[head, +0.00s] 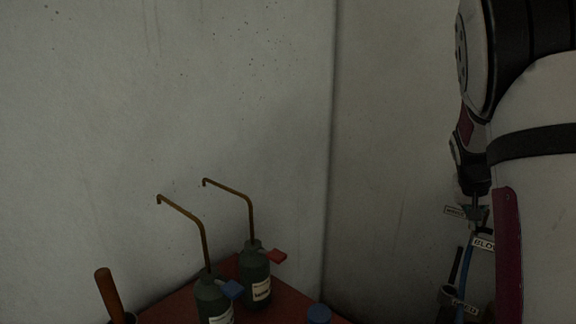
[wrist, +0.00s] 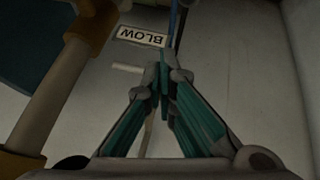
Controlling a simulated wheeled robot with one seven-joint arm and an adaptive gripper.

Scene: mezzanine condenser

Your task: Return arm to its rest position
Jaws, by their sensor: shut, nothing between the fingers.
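My gripper (wrist: 163,88) shows in the wrist view with its two teal-padded fingers together and nothing between them. In the head view my arm hangs down the right side, and its lower end, with the gripper (head: 474,214), is small, dark and partly hidden. Beyond the fingertips in the wrist view is a white label (wrist: 142,36) reading "BLOW", upside down. The same label (head: 484,244) shows in the head view just below the gripper. I cannot tell whether the fingers touch anything there.
A thick tan pipe (wrist: 62,85) runs along the left of the wrist view, close to my gripper. In the head view, two green bottles (head: 257,275) with bent brass spouts stand on a red surface (head: 176,306), near an orange handle (head: 108,292). Pale walls (head: 240,100) meet behind.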

